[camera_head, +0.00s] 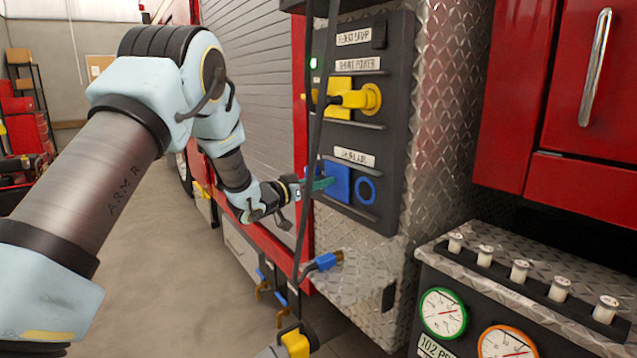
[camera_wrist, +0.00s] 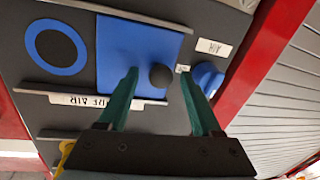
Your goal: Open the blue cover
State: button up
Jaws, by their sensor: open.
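The blue cover (camera_head: 337,181) is a flat square plate on the lower part of the dark panel. It looks shut flat against the panel, beside a blue ring (camera_head: 366,190). In the wrist view the blue cover (camera_wrist: 125,45) carries a dark round knob (camera_wrist: 161,77) near one edge. My gripper (camera_head: 322,184) is at the cover's left side in the head view. In the wrist view my gripper (camera_wrist: 158,74) is open, with one green finger on each side of the knob. I cannot tell whether the fingers touch the knob or cover.
A yellow cover (camera_head: 341,97) with a yellow plug sits higher on the panel. A black cable (camera_head: 308,200) hangs before the panel, with a blue connector (camera_head: 322,263) below. A blue knob (camera_wrist: 207,78) is beside the right finger. Gauges (camera_head: 443,312) stand at lower right.

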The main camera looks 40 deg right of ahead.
jog(key=s+a+b, duration=0.1)
jog(key=a+b, duration=0.1)
jog(key=a, duration=0.8)
jog(key=shift+s+a+b, duration=0.15)
jog(key=shift+a+b, duration=0.15)
jog(key=w+a+n+t+y+p, duration=0.1)
jog(key=w+a+n+t+y, duration=0.2)
jog(key=w+a, duration=0.3)
jog(key=w+a+n+t+y, duration=0.2)
jog(key=w+a+t+y, duration=0.15)
jog(key=a, duration=0.55)
jog(key=a+f+n+y+p, duration=0.1)
jog(key=a+f+n+y, duration=0.15)
jog(key=a, duration=0.65)
jog(key=a+f+n+y+p, duration=0.15)
jog(key=a+y, duration=0.25)
jog(key=a, duration=0.4)
jog(key=s+a+f+n+g+y, duration=0.2)
jog(key=s+a+n+g+y, duration=0.2)
jog(key=s+a, duration=1.2)
jog(key=s+g, duration=0.3)
jog(key=s, duration=0.1)
jog(key=shift+s+a+f+n+y+p, duration=0.15)
jog(key=shift+a+f+n+y+p, duration=0.05)
jog(key=shift+a+n+y+p, duration=0.15)
